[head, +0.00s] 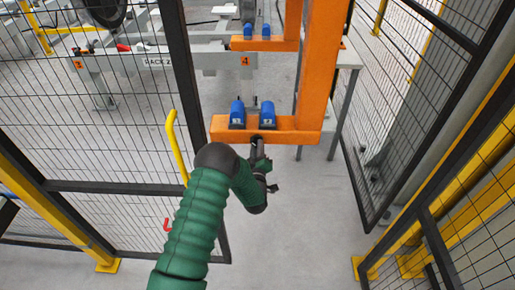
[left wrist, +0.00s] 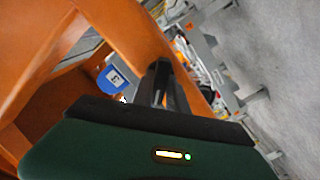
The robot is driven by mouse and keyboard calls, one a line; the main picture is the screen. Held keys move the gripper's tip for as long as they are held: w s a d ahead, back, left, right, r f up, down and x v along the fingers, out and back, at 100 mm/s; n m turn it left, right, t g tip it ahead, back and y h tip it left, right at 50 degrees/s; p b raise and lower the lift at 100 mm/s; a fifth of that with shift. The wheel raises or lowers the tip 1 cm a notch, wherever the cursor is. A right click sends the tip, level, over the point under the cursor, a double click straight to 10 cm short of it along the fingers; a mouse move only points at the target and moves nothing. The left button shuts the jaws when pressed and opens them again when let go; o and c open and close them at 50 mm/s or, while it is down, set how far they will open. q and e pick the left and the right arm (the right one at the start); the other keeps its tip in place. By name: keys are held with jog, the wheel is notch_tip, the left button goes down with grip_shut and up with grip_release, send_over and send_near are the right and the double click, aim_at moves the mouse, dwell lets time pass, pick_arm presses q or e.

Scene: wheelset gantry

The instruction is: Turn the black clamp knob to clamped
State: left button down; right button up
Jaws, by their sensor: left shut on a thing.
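The orange beam (head: 225,127) carries two blue roller blocks, the left one (head: 237,113) and the right one (head: 267,114). My left gripper (head: 257,146) reaches the beam's front face just below the right block. It is shut on the black clamp knob, which is mostly hidden behind the dark fingers, so its turn angle cannot be told. In the left wrist view, the dark fingers (left wrist: 162,85) point at the orange beam (left wrist: 120,32), with a blue block (left wrist: 112,78) beside them. My right gripper is not in view.
An orange upright (head: 318,70) rises at the beam's right end. A mesh gate with a yellow handle (head: 176,147) stands left of my arm. More mesh fence (head: 415,90) and yellow posts stand on the right. The grey floor (head: 310,215) is clear.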

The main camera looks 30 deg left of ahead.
pick_arm(q)
jog(key=shift+s+f+m+b, duration=0.15)
jog(key=shift+m+b, duration=0.65)
jog(key=shift+m, duration=3.4)
jog(key=shift+w+f+m+b, duration=0.1)
jog(key=shift+m+b, duration=0.65)
jog(key=shift+m, duration=3.45)
jog(key=c, duration=1.3)
grip_release()
jog(key=shift+r, duration=0.1)
jog(key=v, duration=1.7)
jog(key=shift+d, duration=0.15)
